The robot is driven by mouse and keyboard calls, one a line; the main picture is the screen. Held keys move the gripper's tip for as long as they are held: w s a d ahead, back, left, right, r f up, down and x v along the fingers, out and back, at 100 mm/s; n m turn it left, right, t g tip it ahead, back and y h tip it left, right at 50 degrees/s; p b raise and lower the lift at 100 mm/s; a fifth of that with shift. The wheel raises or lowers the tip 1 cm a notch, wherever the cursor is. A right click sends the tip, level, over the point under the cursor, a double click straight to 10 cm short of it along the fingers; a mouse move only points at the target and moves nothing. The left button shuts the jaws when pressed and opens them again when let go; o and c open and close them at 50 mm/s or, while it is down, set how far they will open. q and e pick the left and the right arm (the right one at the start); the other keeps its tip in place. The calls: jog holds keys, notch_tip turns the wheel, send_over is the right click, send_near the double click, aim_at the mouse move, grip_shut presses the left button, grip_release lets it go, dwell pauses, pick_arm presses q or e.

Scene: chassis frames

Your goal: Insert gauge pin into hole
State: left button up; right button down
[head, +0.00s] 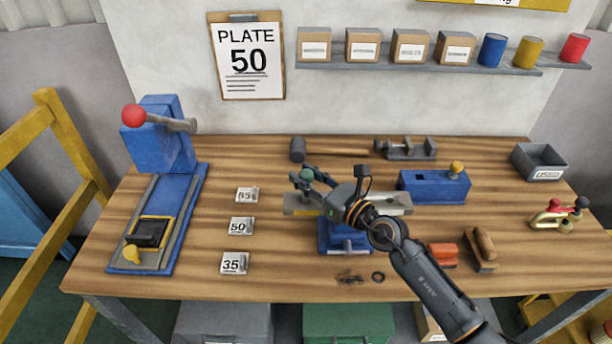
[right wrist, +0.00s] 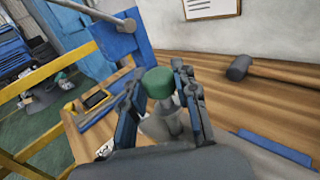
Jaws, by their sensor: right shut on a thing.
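My right gripper (head: 304,180) reaches in from the lower right over the bench. It is shut on the gauge pin, whose round green head (head: 307,174) shows between the fingers. In the right wrist view the green head (right wrist: 158,82) sits between the two fingers (right wrist: 160,95), with a grey body below it, partly hidden by the gripper. Under the gripper lies a long grey metal bar (head: 398,210) on a blue fixture (head: 337,240). The hole is not visible, and I cannot tell whether the pin touches the bar. My left gripper is not in view.
Number plates marked 50 (head: 240,227) and 35 (head: 234,263) lie left of the bar. A blue press (head: 160,135) stands at far left. A "PLATE 50" sheet (head: 247,60) hangs behind.

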jog(key=shift+f+b, duration=1.7)
jog(key=shift+f, duration=0.25)
jog(key=c, duration=0.9)
grip_release()
jog(key=shift+c, duration=0.2)
jog(key=v, duration=1.2)
jog(key=shift+r, duration=0.1)
